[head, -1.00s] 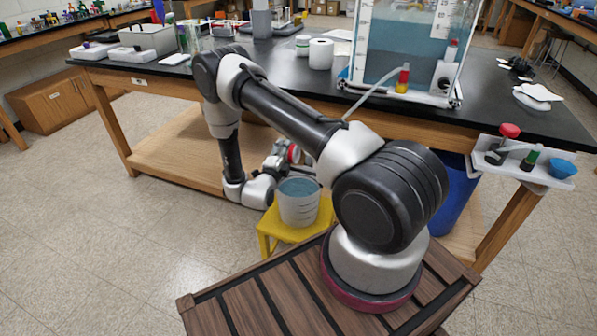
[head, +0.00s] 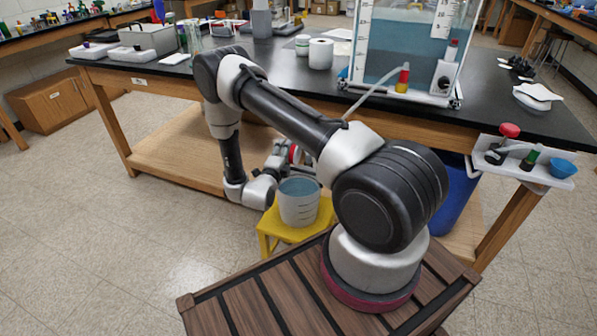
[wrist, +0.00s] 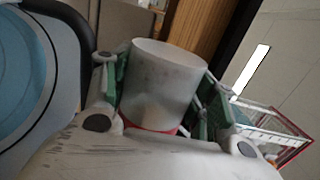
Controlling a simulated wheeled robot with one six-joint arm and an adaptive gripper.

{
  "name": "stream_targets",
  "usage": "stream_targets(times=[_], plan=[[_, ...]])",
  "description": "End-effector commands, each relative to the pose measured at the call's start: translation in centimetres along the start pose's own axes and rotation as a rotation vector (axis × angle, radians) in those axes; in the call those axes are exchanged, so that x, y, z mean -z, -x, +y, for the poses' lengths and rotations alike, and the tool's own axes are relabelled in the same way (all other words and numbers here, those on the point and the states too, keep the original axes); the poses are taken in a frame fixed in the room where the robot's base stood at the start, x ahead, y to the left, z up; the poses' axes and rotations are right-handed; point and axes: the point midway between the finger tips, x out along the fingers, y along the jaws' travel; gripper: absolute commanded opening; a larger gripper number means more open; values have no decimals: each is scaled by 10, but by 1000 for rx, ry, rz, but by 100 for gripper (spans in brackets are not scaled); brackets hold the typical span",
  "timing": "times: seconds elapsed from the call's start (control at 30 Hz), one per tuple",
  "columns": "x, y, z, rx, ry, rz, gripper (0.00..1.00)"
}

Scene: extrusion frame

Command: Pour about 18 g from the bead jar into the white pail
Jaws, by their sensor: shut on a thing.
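The white pail (head: 299,205) stands upright on a yellow stool, with a blue-grey surface inside its rim. In the wrist view its round blue opening (wrist: 25,75) fills the left edge. My gripper (wrist: 165,68) is shut on the bead jar (wrist: 160,88), a pale, cloudy cylinder with a red band at the palm end. Green finger pads press on both sides of it. In the head view my gripper (head: 279,156) is just behind and above the pail, partly hidden by my arm. Only a little of the red band shows there. I cannot see beads falling.
The yellow stool (head: 268,229) stands in front of the bench's lower wooden shelf (head: 165,160). The black benchtop (head: 280,75) above carries a large water tank (head: 405,50) and white rolls (head: 320,54). A blue bin (head: 455,195) is under the bench at right. Floor at left is clear.

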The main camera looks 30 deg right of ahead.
Motion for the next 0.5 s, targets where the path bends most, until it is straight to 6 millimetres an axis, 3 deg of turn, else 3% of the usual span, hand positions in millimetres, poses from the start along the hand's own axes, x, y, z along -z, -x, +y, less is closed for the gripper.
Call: stream_targets(times=[0.5], plan=[[1, 0, -2, 2, -31, -1, 31]])
